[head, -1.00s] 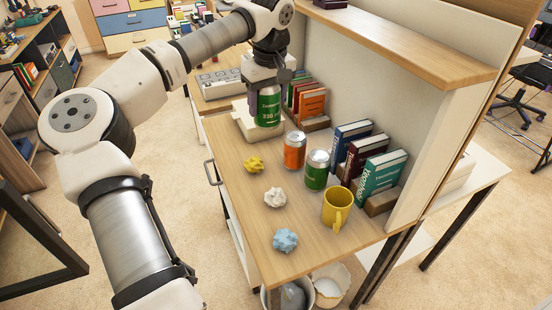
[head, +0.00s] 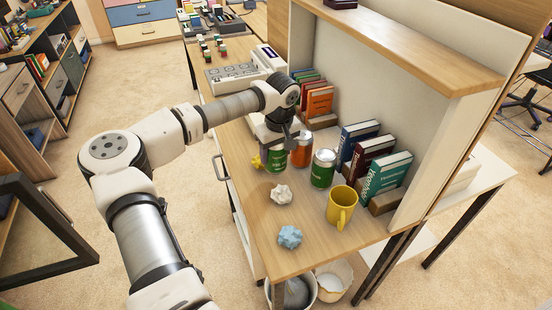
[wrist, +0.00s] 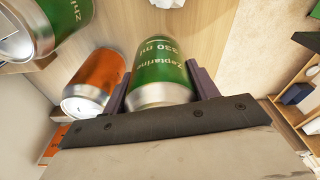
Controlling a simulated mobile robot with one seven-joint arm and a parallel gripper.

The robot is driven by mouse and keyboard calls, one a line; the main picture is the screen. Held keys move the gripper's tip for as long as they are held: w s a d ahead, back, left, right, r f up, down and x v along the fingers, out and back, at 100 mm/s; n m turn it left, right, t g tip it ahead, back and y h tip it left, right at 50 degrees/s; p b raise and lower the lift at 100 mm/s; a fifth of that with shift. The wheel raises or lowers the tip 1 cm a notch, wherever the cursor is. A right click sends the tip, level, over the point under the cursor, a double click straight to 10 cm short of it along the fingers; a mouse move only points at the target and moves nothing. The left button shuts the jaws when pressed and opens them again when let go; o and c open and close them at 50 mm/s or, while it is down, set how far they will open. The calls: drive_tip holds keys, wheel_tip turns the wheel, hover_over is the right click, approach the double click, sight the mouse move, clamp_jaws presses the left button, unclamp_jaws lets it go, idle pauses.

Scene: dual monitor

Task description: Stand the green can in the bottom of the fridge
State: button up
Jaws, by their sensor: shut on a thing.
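My gripper (head: 279,134) is shut on a green can with a silver rim (head: 276,158), low over the desk. In the wrist view the held can (wrist: 160,68) stands between the two fingers, with its label lettering showing. I cannot tell whether its base touches the desk. An orange can (head: 302,150) stands right beside it, and a second green can (head: 322,169) stands further right. Both also show in the wrist view, the orange can (wrist: 97,82) and the second green can (wrist: 68,20). No fridge can be made out for certain.
A white unit with a metal handle (head: 221,168) is under the desk's left edge. A yellow mug (head: 341,207), a white crumpled ball (head: 281,194) and a blue one (head: 289,237) are on the desk. Books (head: 384,176) line the back. The desk's front-left part (head: 255,220) is clear.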

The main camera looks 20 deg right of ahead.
sight(276, 160)
drive_tip(key=shift+f, duration=1.7)
drive_tip(key=shift+f, duration=0.25)
drive_tip(key=o, duration=1.2)
drive_tip(key=shift+r, duration=0.1)
drive_tip(key=shift+r, duration=0.1)
